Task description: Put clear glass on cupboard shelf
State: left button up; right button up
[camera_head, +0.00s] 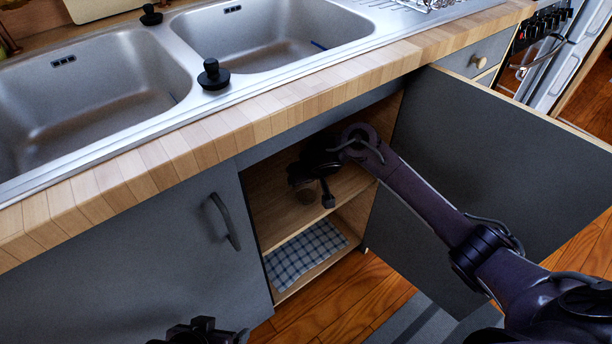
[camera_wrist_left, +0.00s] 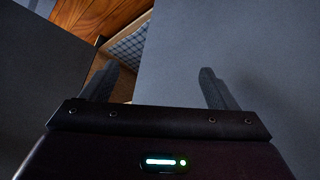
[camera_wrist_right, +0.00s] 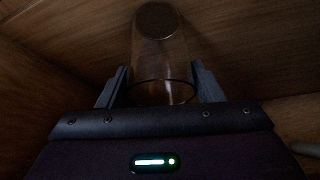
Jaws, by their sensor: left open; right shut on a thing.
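The clear glass (camera_wrist_right: 160,50) is between the fingers of my right gripper (camera_wrist_right: 157,88) in the right wrist view, and the gripper is shut on it. In the head view my right gripper (camera_head: 318,190) is inside the open cupboard, above the upper shelf (camera_head: 282,222). The glass (camera_head: 306,192) shows only as a small dim shape there, partly hidden by the gripper. I cannot tell whether its base touches the shelf. My left gripper (camera_wrist_left: 158,88) is open and empty in front of the grey cupboard fronts; only its top shows at the head view's bottom edge.
A closed grey door (camera_head: 150,260) is at left. A checkered cloth (camera_head: 305,250) lies on the lower shelf. The wooden counter edge (camera_head: 250,115) and sink (camera_head: 90,90) are above.

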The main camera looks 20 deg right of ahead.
jog(key=o, duration=1.1)
jog(key=shift+r, duration=0.15)
jog(key=s+d+r+p, duration=0.1)
jog(key=s+p, duration=0.2)
jog(key=s, duration=0.4)
jog(key=s+r+p, duration=0.2)
jog(key=s, duration=0.4)
pick_arm(q)
jog(key=s+a+r+n+g+y, duration=0.1)
jog(key=s+a+g+y, duration=0.1)
jog(key=a, duration=0.4)
jog(key=shift+s+r+g, duration=0.35)
jog(key=shift+r+g, duration=0.05)
jog(key=shift+g, duration=0.4)
pick_arm(e)
jog(key=s+f+g, duration=0.1)
jog(key=s+f, duration=0.1)
jog(key=s, duration=0.4)
jog(key=s+a+f+n+g, duration=0.1)
jog(key=s+f+g, duration=0.1)
jog(key=s, duration=0.5)
jog(key=s+a+f+n+g, duration=0.1)
jog(key=s+f, duration=0.1)
jog(key=s, duration=0.4)
jog(key=shift+s+a+f+g, duration=0.15)
jog(key=shift+s+g, duration=0.1)
jog(key=shift+g, duration=0.15)
